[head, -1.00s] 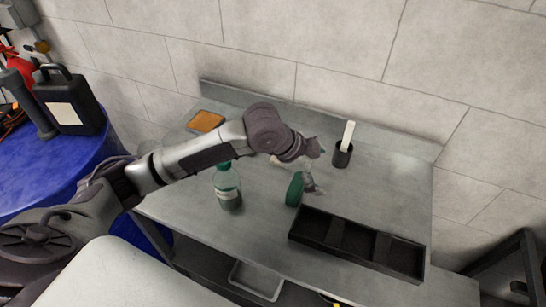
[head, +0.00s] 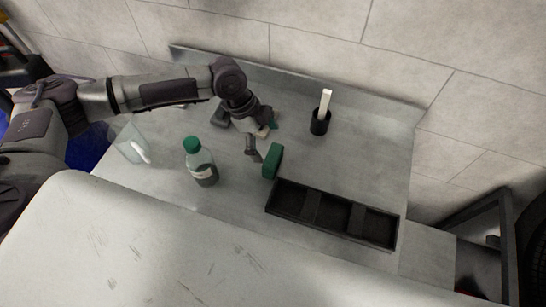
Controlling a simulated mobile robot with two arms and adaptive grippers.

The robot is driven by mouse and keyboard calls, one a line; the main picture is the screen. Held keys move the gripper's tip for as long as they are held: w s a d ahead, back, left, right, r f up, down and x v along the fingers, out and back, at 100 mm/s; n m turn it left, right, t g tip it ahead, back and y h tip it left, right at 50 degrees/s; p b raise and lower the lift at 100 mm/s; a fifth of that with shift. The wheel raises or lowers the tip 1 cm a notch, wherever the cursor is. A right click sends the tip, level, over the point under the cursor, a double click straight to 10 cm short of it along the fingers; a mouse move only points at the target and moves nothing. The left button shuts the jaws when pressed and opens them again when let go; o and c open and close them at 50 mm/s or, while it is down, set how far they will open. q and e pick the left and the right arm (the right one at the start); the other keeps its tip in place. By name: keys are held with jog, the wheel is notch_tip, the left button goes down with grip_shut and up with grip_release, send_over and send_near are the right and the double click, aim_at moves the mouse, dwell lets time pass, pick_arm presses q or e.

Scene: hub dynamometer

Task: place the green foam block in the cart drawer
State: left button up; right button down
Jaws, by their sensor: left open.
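The green foam block (head: 272,161) stands on the grey metal table, just left of the black divided tray. My left gripper (head: 260,143) comes in from the left above the table. It is open, with one finger hanging just left of the block and apart from it as far as I can tell. The other finger is partly hidden by the gripper body. I cannot make out a cart drawer in this view. My right gripper is not in view.
The black tray (head: 312,228) has three compartments that look empty. A green-capped bottle (head: 203,166) and a clear jug (head: 130,143) stand left of the block. A black cup (head: 319,124) with a white stick stands behind. The table's right side is clear.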

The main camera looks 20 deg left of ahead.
aim_at(272, 156)
pick_arm(q)
jog(key=shift+p+x, duration=0.6)
jog(key=shift+x, duration=0.3)
jog(key=x, duration=0.3)
jog(key=shift+a+f+p, duration=0.15)
jog(key=shift+p, duration=0.15)
jog(key=shift+f, duration=0.15)
jog(key=shift+s, duration=0.1)
jog(key=c, duration=0.6)
jog(key=shift+c, duration=0.4)
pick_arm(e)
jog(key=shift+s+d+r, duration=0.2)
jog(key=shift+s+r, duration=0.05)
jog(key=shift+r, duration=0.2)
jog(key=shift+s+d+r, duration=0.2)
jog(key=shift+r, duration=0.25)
